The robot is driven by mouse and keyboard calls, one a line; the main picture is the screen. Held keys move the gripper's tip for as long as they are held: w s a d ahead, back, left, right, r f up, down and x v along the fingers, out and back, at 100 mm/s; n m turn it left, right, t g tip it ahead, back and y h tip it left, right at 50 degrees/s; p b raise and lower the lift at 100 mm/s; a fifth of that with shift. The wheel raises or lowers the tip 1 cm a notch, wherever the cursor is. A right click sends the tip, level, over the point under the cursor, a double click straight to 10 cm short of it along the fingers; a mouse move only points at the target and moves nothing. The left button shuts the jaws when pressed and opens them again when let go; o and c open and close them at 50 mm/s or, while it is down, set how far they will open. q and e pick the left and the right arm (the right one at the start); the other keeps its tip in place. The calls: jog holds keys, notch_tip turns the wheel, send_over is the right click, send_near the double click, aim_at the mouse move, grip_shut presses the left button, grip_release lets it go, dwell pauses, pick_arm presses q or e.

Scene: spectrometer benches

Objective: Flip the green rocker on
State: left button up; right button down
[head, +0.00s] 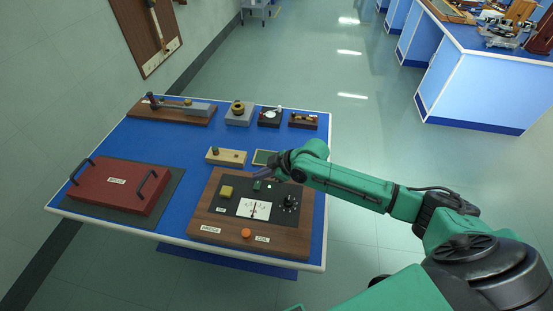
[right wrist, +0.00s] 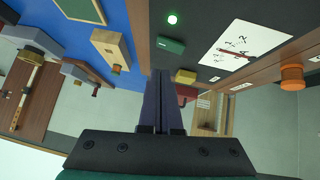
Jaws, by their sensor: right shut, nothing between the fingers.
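The green rocker (head: 257,186) is a small dark-green block on the black panel of the wooden instrument board (head: 202,213). It also shows in the right wrist view (right wrist: 171,45), just beyond my fingertips. A small round lamp (right wrist: 172,19) beside it glows pale green; it is a bright dot in the head view (head: 269,184). My right gripper (head: 259,174) is shut and empty, close above the panel's far edge by the rocker. In the right wrist view its fingers (right wrist: 160,78) are together, with a visible gap to the rocker. My left gripper is out of view.
The panel also has a yellow block (head: 227,191), a white meter face (head: 254,209) and a black knob (head: 289,203). A red case (head: 117,186) is to the left. Several small instruments line the table's back.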

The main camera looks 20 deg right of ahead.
jog(key=d+r, duration=0.1)
jog(key=d+r+b, duration=0.1)
jog(key=d+r, duration=0.1)
jog(key=shift+s, duration=0.4)
pick_arm(q)
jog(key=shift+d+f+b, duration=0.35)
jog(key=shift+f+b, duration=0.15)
jog(key=shift+b, duration=0.4)
pick_arm(e)
jog(key=w+v, duration=0.1)
jog(key=v, duration=0.6)
jog(key=shift+r, duration=0.2)
jog(key=shift+d, duration=0.15)
